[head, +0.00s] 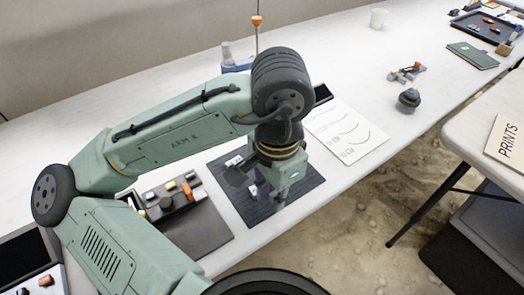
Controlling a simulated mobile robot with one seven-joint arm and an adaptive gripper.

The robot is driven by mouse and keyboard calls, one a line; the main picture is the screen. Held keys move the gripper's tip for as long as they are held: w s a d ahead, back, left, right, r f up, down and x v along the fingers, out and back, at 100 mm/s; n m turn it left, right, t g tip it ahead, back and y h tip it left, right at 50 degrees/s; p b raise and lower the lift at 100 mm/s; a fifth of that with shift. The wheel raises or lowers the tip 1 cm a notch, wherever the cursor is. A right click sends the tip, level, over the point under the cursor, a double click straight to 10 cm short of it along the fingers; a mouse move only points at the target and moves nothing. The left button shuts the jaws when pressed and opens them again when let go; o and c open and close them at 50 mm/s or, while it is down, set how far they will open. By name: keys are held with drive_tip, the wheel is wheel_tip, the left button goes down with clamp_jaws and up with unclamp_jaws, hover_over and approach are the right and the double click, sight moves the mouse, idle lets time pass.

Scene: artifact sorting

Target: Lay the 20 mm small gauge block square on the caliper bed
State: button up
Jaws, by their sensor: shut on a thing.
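My gripper (262,199) points down over the dark ribbed mat (309,184) in the middle of the white table. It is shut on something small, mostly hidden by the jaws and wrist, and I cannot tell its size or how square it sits. I cannot make out the caliper bed or a separate 20 mm gauge block for certain.
Left of the mat, a dark tray (205,232) holds several small coloured blocks. A white drawing sheet (345,132) lies right of the mat.

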drive_tip(key=w, duration=0.3)
drive_tip(key=w+a, duration=0.1)
drive_tip(key=w, duration=0.2)
drive_tip(key=w+a+f, duration=0.1)
drive_tip(key=w, duration=0.3)
drive_tip(key=shift+a, duration=0.1)
drive_tip(key=f, duration=0.2)
drive_tip(key=shift+w+f, duration=0.35)
drive_tip(key=shift+f, duration=0.05)
drive_tip(key=shift+a+f, duration=0.1)
drive_tip(key=shift+f, duration=0.3)
drive_tip(key=shift+f, duration=0.1)
drive_tip(key=shift+f, duration=0.15)
drive_tip(key=o, duration=0.9)
